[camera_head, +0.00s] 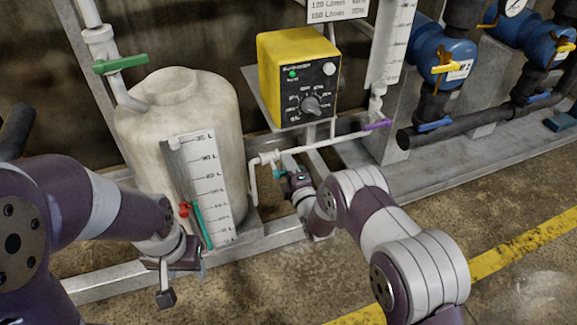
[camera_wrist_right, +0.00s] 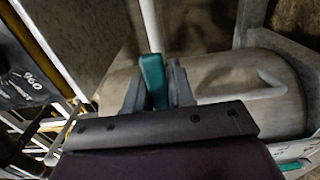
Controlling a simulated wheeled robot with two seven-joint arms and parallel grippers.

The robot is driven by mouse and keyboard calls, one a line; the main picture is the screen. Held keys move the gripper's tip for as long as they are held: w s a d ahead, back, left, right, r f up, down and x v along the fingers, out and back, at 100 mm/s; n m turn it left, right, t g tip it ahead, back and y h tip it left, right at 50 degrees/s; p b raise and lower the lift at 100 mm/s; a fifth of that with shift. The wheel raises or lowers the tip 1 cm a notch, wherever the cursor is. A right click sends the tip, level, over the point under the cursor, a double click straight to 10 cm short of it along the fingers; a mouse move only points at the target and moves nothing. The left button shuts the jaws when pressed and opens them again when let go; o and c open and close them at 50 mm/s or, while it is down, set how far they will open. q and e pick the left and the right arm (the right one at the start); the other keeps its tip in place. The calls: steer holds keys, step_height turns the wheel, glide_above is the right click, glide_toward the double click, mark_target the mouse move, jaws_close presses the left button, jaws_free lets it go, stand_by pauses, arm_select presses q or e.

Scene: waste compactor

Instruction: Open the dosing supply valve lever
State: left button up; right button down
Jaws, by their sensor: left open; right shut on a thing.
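A teal valve lever (camera_wrist_right: 152,80) stands between the fingers of my right gripper (camera_wrist_right: 158,88) in the right wrist view. The gripper is shut on it. In the head view my right gripper (camera_head: 289,172) is at the white pipe (camera_head: 262,160) right of the tank, and mostly hides the lever. No label on this lever is readable. My left gripper (camera_head: 167,292) is open and empty, low in front of the tank. A green lever (camera_head: 120,64) sits on the pipe at the tank's upper left.
The white tank (camera_head: 160,115) has a level scale (camera_head: 212,185) with red and teal parts beside it. A yellow control box (camera_head: 298,75) stands above my right gripper. A purple lever (camera_head: 377,125) and blue pumps (camera_head: 442,50) are further right. Floor at lower right is open.

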stand_by(0.5)
steer(key=c, duration=1.1)
jaws_free()
steer(key=shift+o, duration=0.2)
steer(key=p+v, duration=0.5)
steer(key=v, duration=0.7)
steer(key=shift+s+p, duration=0.35)
steer(key=shift+s, duration=0.05)
steer(key=shift+d, duration=0.15)
